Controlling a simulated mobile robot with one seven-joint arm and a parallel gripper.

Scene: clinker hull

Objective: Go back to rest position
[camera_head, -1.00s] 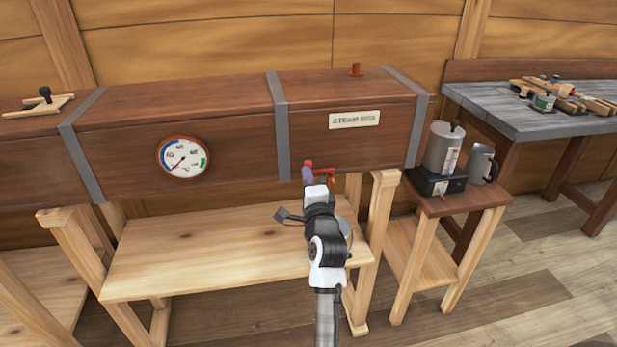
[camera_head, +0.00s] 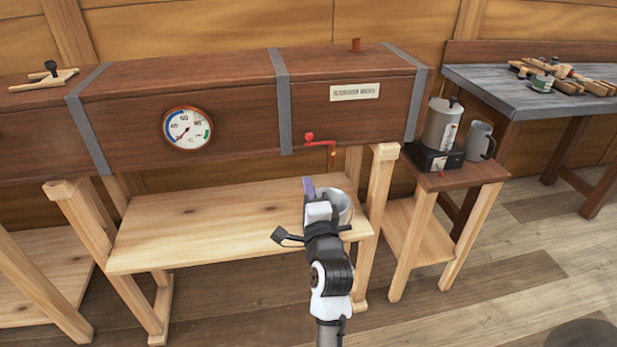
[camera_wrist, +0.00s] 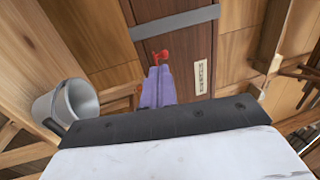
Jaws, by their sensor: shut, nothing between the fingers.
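My gripper (camera_head: 308,188) is shut and empty, with its purple fingers together. In the head view it is in front of the wooden lower shelf (camera_head: 190,222), below the red valve handle (camera_head: 310,138) on the steam box (camera_head: 240,110). In the wrist view the gripper fingers (camera_wrist: 159,88) point toward the red valve (camera_wrist: 161,56), apart from it as far as I can tell. A grey metal bucket (camera_head: 341,207) stands behind my gripper and is partly hidden by it; it also shows at the left of the wrist view (camera_wrist: 68,103).
A round gauge (camera_head: 187,128) is on the box front. At right, a small stand (camera_head: 455,180) holds a burner with a metal pot (camera_head: 442,124) and a grey mug (camera_head: 479,141). A workbench (camera_head: 500,92) with tools is behind.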

